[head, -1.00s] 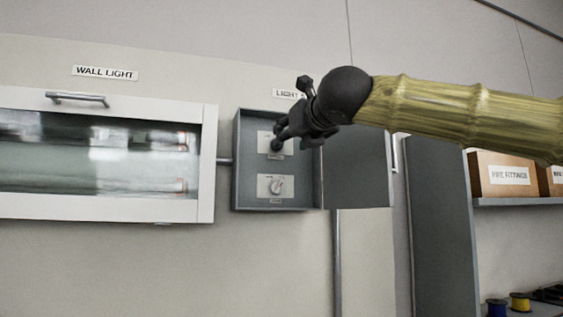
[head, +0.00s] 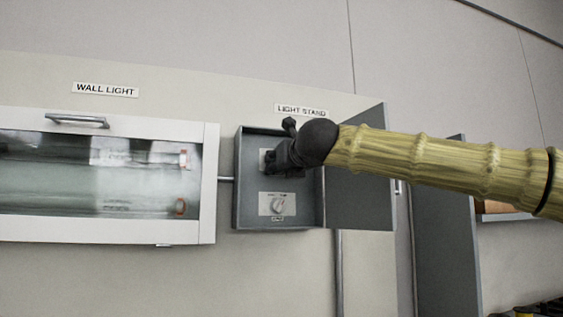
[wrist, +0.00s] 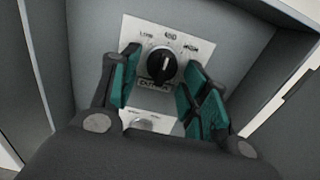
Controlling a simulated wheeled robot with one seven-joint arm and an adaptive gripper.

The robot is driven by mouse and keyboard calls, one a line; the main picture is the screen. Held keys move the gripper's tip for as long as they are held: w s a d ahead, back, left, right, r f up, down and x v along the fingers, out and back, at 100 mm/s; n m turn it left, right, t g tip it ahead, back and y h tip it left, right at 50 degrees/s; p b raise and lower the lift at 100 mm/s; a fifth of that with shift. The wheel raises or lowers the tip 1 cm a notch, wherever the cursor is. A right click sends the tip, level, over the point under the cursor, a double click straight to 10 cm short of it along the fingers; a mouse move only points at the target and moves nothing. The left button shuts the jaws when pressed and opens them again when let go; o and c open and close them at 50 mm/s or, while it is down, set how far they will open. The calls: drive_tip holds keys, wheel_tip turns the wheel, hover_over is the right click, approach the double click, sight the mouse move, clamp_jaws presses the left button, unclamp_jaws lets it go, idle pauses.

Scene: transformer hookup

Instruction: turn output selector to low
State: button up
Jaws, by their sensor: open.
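The output selector (wrist: 162,66) is a round black knob with a white pointer mark on a white plate (wrist: 140,33) in the wrist view. The plate has markings around the knob; the label under it appears to read OUTPUT. The pointer stands about upright, towards the middle marking. My gripper (wrist: 157,82) is open, with its teal-padded fingers on either side of the knob. I cannot tell whether they touch it. In the head view my gripper (head: 276,162) reaches into the grey box (head: 241,195) and hides the knob.
A lower switch (head: 277,205) sits below in the same box, partly hidden in the wrist view. The box's open door (head: 362,205) hangs on the right. A wall light case (head: 208,190) stands to the left. The box walls are close around my gripper.

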drive_tip(key=c, duration=0.9)
drive_tip(key=shift+r+n, duration=0.1)
drive_tip(key=shift+n, duration=0.3)
drive_tip(key=shift+w+d+r+n+p, duration=0.1)
drive_tip(key=shift+d+n+p, duration=0.1)
drive_tip(key=shift+n+p, duration=1.45)
drive_tip(key=shift+d+r+n+p, duration=0.15)
drive_tip(key=shift+n+p, duration=0.65)
drive_tip(key=shift+n, duration=1.55)
drive_tip(key=shift+f, duration=0.15)
